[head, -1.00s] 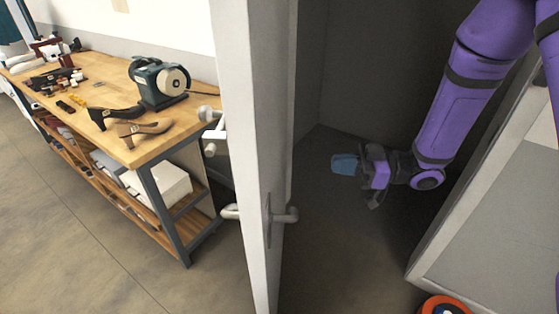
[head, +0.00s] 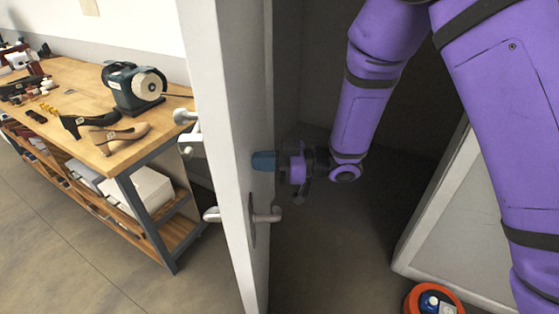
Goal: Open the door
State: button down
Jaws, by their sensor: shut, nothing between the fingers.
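The white door (head: 213,90) stands ajar, seen nearly edge-on left of the picture's middle, with a dark space to its right. A metal lever handle (head: 266,215) sticks out from its right face, and another lever (head: 211,214) shows on its left side. My gripper (head: 264,161) is shut and empty at the door's right face, above the right-hand lever. Its blue fingertips look close to or against the door; I cannot tell if they touch.
A light grey panel (head: 455,215) is at the right. A round orange-rimmed object (head: 434,300) lies at the bottom right. Bare floor shows at the lower left.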

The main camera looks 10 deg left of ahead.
jog(key=shift+a, duration=0.5)
